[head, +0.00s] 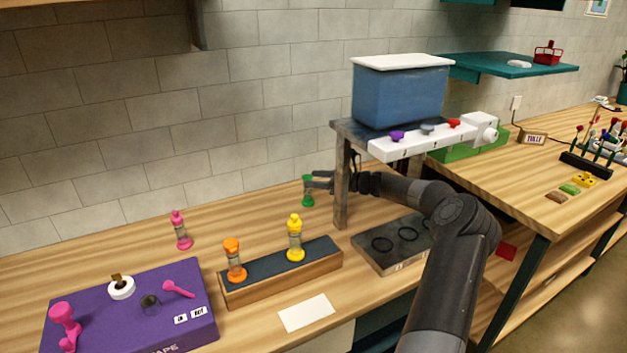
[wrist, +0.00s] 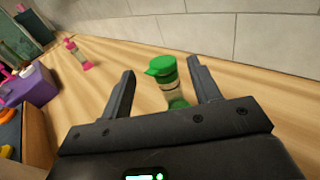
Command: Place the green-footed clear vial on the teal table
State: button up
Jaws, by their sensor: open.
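The green-footed clear vial (head: 307,191) stands upright on the wooden counter near the wall, left of a metal post. It has a green cap and a green foot. My gripper (head: 321,181) is open beside it. In the wrist view, the vial (wrist: 170,88) shows between the two fingers of my gripper (wrist: 160,68), nearer the right finger, with its lower part partly hidden by the gripper body. I cannot tell whether a finger touches it. A teal surface (head: 510,66) hangs on the wall at the upper right; I cannot make out a separate teal table for certain.
A pink vial (head: 181,231) stands left on the counter. A wooden rack (head: 285,279) holds an orange vial (head: 235,261) and a yellow vial (head: 295,238). A metal stand (head: 341,180) carries a blue bin (head: 398,96) close to my arm.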

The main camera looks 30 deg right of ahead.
jog(key=v, duration=1.1)
jog(key=shift+a, duration=0.1)
